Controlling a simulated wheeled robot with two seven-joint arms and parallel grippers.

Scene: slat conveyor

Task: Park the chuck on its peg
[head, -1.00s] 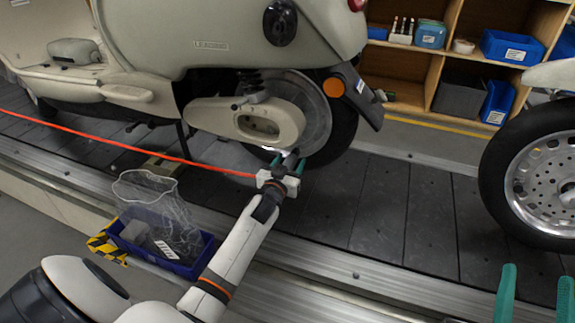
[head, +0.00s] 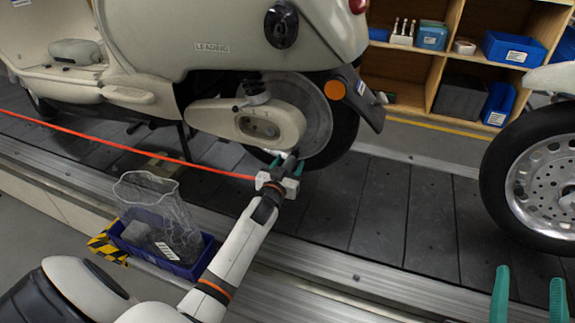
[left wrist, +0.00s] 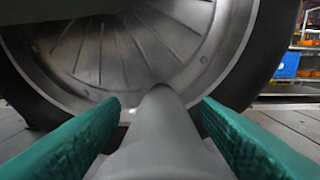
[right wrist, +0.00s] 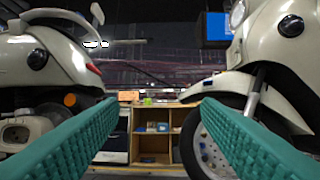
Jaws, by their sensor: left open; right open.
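My left gripper (head: 287,165) is open, low in front of the scooter's rear wheel (head: 300,120). A grey cylinder with a rounded end (left wrist: 160,125), likely the chuck, lies between its fingers in the left wrist view, with a gap on both sides. In the head view it is small and mostly hidden by the gripper. The red hose (head: 130,145) runs from the left edge to this gripper; its joint with the cylinder is hidden. I cannot make out the peg. My right gripper (head: 528,285) is open and empty at the lower right.
A blue bin (head: 130,246) with a clear bag (head: 160,210) stands beside the left arm. A second vehicle's wheel (head: 540,185) stands at the right. Wooden shelves (head: 432,80) are behind. The dark slats (head: 400,215) between the wheels are clear.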

